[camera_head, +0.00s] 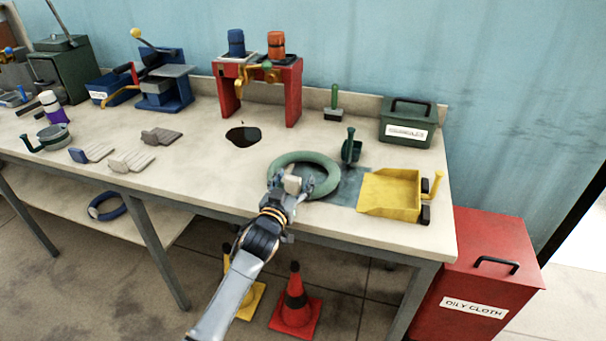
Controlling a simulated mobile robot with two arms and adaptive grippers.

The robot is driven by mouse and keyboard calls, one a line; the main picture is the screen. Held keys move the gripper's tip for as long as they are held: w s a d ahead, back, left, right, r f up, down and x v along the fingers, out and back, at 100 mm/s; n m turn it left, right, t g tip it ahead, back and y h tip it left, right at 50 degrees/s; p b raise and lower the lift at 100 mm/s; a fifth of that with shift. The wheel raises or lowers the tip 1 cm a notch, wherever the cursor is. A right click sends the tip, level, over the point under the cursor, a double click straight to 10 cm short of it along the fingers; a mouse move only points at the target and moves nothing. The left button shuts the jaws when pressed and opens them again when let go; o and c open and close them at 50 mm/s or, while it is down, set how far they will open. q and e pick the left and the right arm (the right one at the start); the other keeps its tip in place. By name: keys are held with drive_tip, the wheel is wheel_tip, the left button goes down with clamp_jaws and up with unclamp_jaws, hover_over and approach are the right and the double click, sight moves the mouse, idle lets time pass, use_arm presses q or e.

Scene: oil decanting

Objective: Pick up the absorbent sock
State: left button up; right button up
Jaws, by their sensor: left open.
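The absorbent sock (322,161) looks like a green ring lying on the workbench, partly over a dark grey-green mat or patch (346,187). My left gripper (290,183) is open at the ring's near left side. It covers part of the ring there, and I cannot tell whether the fingers touch it or straddle it. My right gripper is not in view.
A yellow dustpan-like tray (390,192) and a small green-handled tool (351,148) stand right of the ring. A dark spill (243,137) lies behind it, before a red stand (292,92). Folded cloths (131,161) lie left. A red bin (480,270) stands right.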

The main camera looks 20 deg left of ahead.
use_arm(q)
drive_tip(key=c, duration=1.4)
drive_tip(key=shift+o, duration=0.2)
drive_tip(key=shift+r, duration=0.1)
